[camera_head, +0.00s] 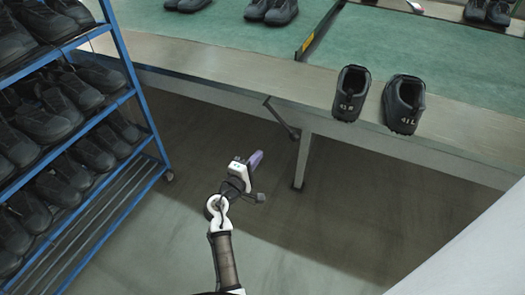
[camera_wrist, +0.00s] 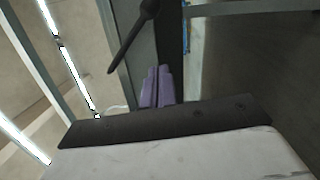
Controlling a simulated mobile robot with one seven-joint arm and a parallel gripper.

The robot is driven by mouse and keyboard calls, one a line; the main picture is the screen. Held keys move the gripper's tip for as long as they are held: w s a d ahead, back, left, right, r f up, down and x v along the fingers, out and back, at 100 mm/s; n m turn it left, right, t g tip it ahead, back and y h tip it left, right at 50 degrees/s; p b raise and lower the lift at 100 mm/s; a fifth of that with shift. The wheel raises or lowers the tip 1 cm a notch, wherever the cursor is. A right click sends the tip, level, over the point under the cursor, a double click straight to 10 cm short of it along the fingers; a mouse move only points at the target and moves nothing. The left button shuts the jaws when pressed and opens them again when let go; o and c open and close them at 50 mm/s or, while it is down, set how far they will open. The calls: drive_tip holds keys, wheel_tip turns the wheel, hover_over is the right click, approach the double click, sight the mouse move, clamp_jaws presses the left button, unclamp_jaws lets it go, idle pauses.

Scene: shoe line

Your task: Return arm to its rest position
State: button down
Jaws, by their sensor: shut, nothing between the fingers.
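My gripper (camera_head: 256,160) is at the end of my arm in the lower middle of the head view, over the floor in front of the table. Its purple fingers point up and to the right, apart from the table and the rack. In the wrist view the two purple fingers (camera_wrist: 157,86) stand side by side, closed together, with nothing between them. My arm reaches up from the bottom edge of the head view.
A blue rack (camera_head: 127,62) with several rows of black shoes stands at left. A long table with a green top (camera_head: 225,37) crosses the back. Two black shoes (camera_head: 351,93) (camera_head: 404,104) stand on its near edge at right. A white surface (camera_head: 470,255) fills the lower right. Floor around my gripper is clear.

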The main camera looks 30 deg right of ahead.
drive_tip(key=shift+s+a, duration=0.15)
drive_tip(key=shift+a, duration=0.1)
idle(0.3)
